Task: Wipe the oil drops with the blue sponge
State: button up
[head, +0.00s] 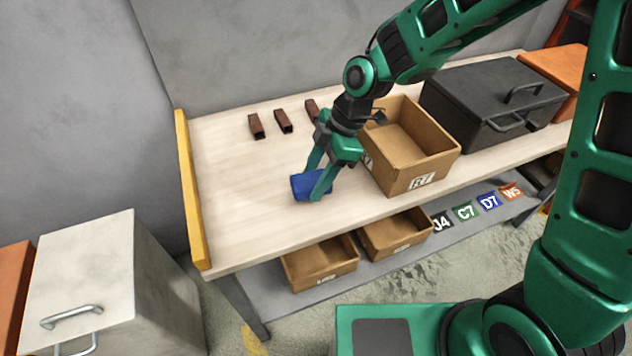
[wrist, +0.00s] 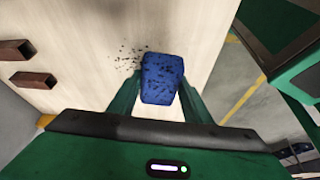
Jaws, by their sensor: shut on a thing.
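The blue sponge (head: 308,186) is held between the fingers of my gripper (head: 319,182), over the light wooden bench top, left of the open cardboard box. The sponge also shows in the wrist view (wrist: 162,79), between my two green fingertips (wrist: 160,92). Dark oil drops (wrist: 130,58) are scattered on the wood just left of the sponge in the wrist view. I cannot tell whether more drops lie under the sponge, or whether it touches the wood. In the head view I cannot make out the drops.
Several brown brackets (head: 256,126) lie at the back of the bench (head: 225,185). A cardboard box (head: 440,163) and a black toolbox (head: 465,97) stand to the right. A yellow rail (head: 190,190) edges the bench's left end. The bench's front left is clear.

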aim_at(308, 180)
jog(key=shift+r, duration=2.1)
